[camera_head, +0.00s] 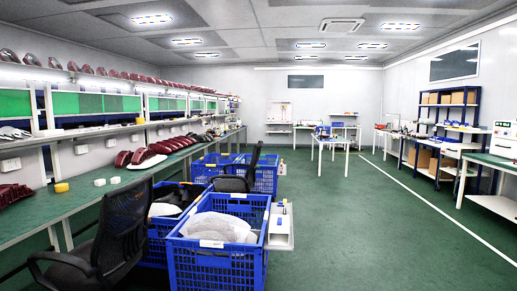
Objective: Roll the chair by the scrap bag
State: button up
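A black office chair (122,228) with a mesh back and armrests stands at the front left, beside the long green workbench. Its base is cut off by the lower picture edge. A second black chair (237,181) stands farther back, partly hidden behind the blue crates. A pale, bulging bag-like thing (218,226) lies in the front blue crate (217,270); I cannot tell for sure whether it is the scrap bag. Another pale thing (163,210) lies in the crate just behind the near chair. My gripper is not in view.
The green workbench (90,205) with red lamps runs along the left. More blue crates (265,175) stand behind. A white stand (281,228) is right of the front crate. Open green floor (370,240) lies to the right, with shelves (447,135) beyond.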

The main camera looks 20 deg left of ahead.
aim_at(240, 185)
jog(key=u, duration=0.1)
jog(key=i, duration=8.55)
jog(key=u, duration=2.9)
jog(key=i, duration=0.15)
jog(key=u, duration=0.1)
